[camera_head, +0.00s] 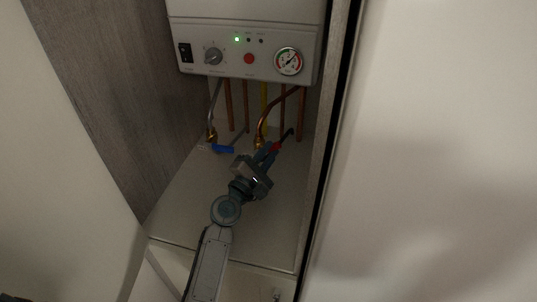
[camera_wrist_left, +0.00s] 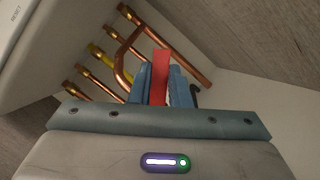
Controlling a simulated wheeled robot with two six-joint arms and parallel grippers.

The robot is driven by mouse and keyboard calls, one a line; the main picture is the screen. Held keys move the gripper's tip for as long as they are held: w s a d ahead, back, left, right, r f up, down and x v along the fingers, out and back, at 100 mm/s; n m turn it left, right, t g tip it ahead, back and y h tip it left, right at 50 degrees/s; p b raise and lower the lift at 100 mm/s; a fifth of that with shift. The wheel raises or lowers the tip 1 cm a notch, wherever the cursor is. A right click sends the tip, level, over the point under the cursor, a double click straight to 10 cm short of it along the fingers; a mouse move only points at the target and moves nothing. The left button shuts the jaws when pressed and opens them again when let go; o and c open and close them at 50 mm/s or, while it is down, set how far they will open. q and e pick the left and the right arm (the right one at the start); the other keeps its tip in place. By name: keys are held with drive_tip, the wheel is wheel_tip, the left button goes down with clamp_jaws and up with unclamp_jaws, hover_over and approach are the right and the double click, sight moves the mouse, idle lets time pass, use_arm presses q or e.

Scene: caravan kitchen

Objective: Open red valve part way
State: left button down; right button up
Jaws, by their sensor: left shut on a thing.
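The red valve handle (camera_head: 277,147) is below the boiler, at the right end of the pipework in the head view. In the left wrist view the red handle (camera_wrist_left: 159,77) stands between the two blue fingers. My left gripper (camera_head: 268,152) is shut on the red handle, reaching in from below. The fingers hide part of the handle and most of the valve body. A dark piece (camera_head: 289,132) shows just beyond the handle. My right gripper is not in view.
A blue valve handle (camera_head: 222,149) lies to the left. The white boiler (camera_head: 230,48) with a gauge (camera_head: 288,61) and knobs hangs above. Copper pipes (camera_head: 301,115) come down from it. A grey wood-grain wall (camera_head: 108,90) and a right cabinet edge (camera_head: 332,120) bound the narrow space.

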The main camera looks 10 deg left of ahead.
use_arm(q)
drive_tip(key=c, duration=1.4)
unclamp_jaws()
drive_tip(key=shift+o, duration=0.2)
drive_tip(key=shift+s, duration=0.1)
drive_tip(key=shift+s+a+f, duration=0.15)
drive_tip(key=shift+s+f, duration=0.1)
drive_tip(key=shift+s, duration=0.1)
drive_tip(key=b+v, duration=0.3)
drive_tip(key=v, duration=0.7)
